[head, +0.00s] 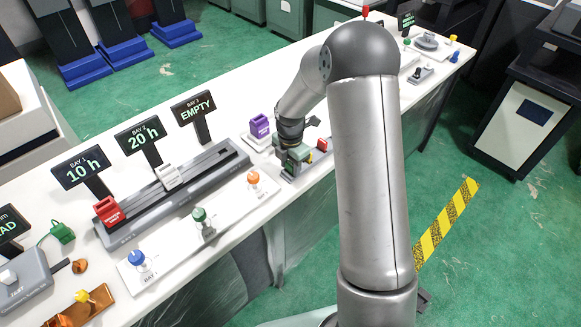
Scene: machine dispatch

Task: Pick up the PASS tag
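No lettering that reads PASS is legible, so I cannot tell for sure which piece is the PASS tag. A small green block (299,153) and a red block (322,145) sit on a dark holder (303,167) near the table's front edge. My gripper (284,168) points down at the green block's left side, close to or touching it. Its fingers are small and partly hidden, so whether it is open or shut does not show. A purple tag (260,127) stands upright on a white base behind my gripper.
A long dark rail (180,193) holds a red tag (108,210) and a white tag (168,175). Bay signs stand behind it. A white board (228,215) in front carries blue, green and orange knobs. More small devices stand at the table's far right end.

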